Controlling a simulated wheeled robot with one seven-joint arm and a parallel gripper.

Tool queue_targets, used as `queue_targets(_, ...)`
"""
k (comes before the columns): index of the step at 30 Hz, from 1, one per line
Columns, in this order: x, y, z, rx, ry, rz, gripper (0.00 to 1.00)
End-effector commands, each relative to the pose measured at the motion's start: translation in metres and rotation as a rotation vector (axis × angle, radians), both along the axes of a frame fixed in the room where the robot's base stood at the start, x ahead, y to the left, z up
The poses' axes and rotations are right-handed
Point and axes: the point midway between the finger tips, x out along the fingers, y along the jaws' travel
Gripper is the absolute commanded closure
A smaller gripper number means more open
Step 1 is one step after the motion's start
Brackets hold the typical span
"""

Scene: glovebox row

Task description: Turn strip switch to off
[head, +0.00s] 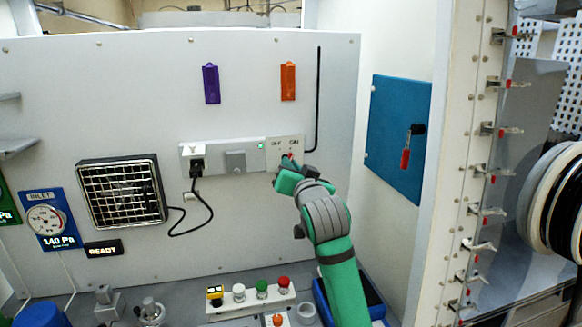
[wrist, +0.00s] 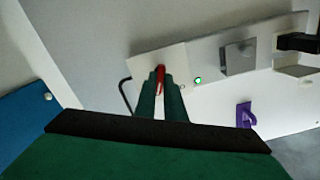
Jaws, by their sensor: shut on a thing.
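The power strip (head: 224,161) is a pale bar mounted on the grey wall panel. Its switch plate (head: 298,145), at the right end, is marked with OFF on the left and ON on the right. The small red switch lever (wrist: 161,78) sits between my green fingers in the wrist view. My gripper (head: 286,164) is at the switch and shut on the lever, hiding most of it in the head view. A green light (head: 261,145) is lit left of the switch plate; it also shows in the wrist view (wrist: 198,80).
A black plug (head: 197,163) with a hanging cord is in the strip's left outlet. A black rod (head: 318,100) is on the panel to the right. A blue board (head: 395,135) with a red-handled lever is on the side wall. Coloured buttons (head: 262,289) stand below.

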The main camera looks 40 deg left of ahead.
Motion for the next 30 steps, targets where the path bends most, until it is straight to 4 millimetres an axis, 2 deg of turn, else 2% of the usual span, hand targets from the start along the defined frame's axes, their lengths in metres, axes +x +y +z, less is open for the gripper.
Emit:
queue_targets(15,0.0003,-0.0011,0.0009,-0.215,-0.253,-0.002,1.0)
queue_targets(30,0.0004,-0.0013,0.0012,-0.279,-0.328,-0.003,1.0)
